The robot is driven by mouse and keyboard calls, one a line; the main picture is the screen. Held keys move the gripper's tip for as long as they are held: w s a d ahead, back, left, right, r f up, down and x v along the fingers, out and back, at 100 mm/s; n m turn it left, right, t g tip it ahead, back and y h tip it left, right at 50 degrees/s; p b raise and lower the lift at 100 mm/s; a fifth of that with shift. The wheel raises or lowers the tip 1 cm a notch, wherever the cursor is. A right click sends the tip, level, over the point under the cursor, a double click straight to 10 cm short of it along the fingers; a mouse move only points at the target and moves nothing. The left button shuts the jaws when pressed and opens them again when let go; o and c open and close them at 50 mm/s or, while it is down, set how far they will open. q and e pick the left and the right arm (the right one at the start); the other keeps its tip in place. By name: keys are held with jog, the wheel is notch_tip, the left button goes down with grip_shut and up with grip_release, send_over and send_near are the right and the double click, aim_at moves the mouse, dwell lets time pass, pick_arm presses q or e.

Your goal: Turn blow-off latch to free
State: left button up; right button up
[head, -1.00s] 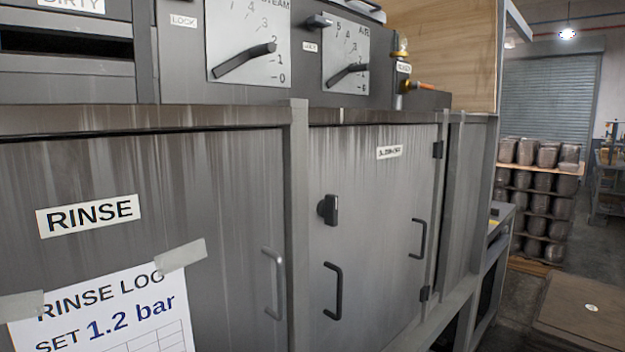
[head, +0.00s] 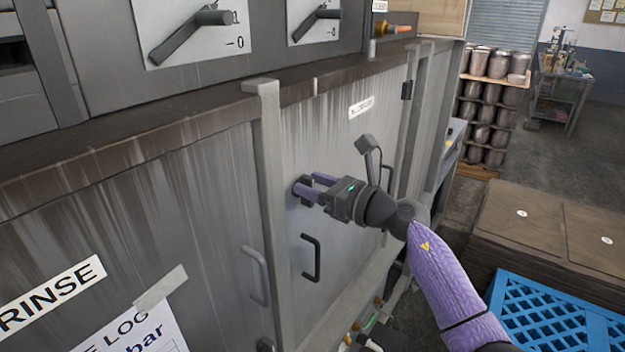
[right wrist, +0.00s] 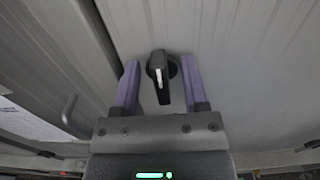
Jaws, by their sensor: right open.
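The blow-off latch (right wrist: 161,75) is a black turn-knob with a white mark on its handle. It sits on the grey streaked door (head: 335,130), and its handle points roughly along my fingers in the right wrist view. My right gripper (head: 309,186) reaches in from the right, at the door. Its two purple fingers are open, one on each side of the latch, with a gap on both sides in the right wrist view. In the head view the fingers partly hide the latch. My left gripper is not in view.
Black door handles (head: 312,258) are below and to the right of the latch. A vertical grey post (head: 270,200) stands left of the door. The RINSE door (head: 130,220) is farther left. A blue crate (head: 540,305) and stacked brown boards (head: 540,225) lie at right.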

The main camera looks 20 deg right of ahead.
jog(key=shift+w+a, duration=0.1)
jog(key=shift+a, duration=0.05)
grip_shut()
jog(key=shift+m, duration=0.4)
jog(key=m+p, duration=0.2)
jog(key=m, duration=0.3)
jog(key=d+f+m+p, duration=0.1)
jog(key=m+p, duration=0.1)
jog(key=m, duration=0.4)
jog(key=w+m+p, duration=0.1)
jog(key=m+p, duration=0.1)
jog(key=m, duration=0.3)
jog(key=shift+d+f+m, duration=0.25)
jog(key=shift+f+m, duration=0.15)
jog(key=shift+m, duration=0.3)
